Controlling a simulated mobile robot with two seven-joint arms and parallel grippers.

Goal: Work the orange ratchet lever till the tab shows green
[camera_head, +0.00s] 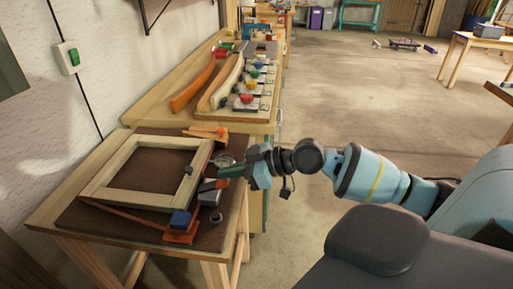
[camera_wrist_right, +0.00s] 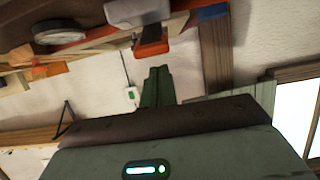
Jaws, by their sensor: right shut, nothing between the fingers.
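My right gripper (camera_head: 222,171) is over the near bench's right side, its green fingers together and empty. In the right wrist view its fingertips (camera_wrist_right: 159,70) point at an orange part (camera_wrist_right: 151,46) under a grey block (camera_wrist_right: 150,11), with a small gap seeming to remain. My left gripper is out of view.
A dark mat (camera_head: 82,222) lies under the frame. Bent laths (camera_head: 192,87) lie on the bench behind. Open floor (camera_head: 350,100) is to the right.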

